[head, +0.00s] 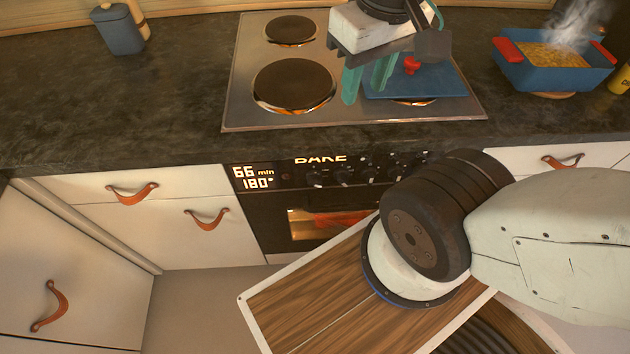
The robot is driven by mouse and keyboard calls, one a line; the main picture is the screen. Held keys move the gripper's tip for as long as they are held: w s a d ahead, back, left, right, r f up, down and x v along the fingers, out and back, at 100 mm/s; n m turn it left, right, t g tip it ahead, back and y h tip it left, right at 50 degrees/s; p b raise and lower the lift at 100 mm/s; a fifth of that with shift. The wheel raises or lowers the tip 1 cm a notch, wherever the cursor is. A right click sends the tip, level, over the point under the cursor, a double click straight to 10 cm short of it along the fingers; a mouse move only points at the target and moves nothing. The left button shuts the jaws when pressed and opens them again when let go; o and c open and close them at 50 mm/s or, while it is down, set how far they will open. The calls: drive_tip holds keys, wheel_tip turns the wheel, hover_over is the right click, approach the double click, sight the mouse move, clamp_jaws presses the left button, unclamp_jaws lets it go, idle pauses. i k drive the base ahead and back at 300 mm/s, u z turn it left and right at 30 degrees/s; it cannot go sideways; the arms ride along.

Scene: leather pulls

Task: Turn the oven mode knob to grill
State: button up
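The oven's black control panel (280,178) is under the counter's front edge. My gripper (364,95) is above the cooktop, behind and above the panel. Its two teal fingers point down, apart, with nothing seen between them. It is not at any knob.
The cooktop (245,90) has bare hot plates at left; a blue lid (440,82) with a red knob lies at right, close to my fingers. A steaming blue pot (550,72) stands far right. A blue canister (118,32) is back left. Drawers with leather pulls (133,194) flank the oven.

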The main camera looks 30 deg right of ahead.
sight(314, 177)
drive_tip(key=k, duration=0.5)
drive_tip(key=u, duration=0.55)
drive_tip(key=k, duration=0.8)
drive_tip(key=z, duration=0.85)
drive_tip(key=i, duration=0.5)
drive_tip(key=u, duration=0.05)
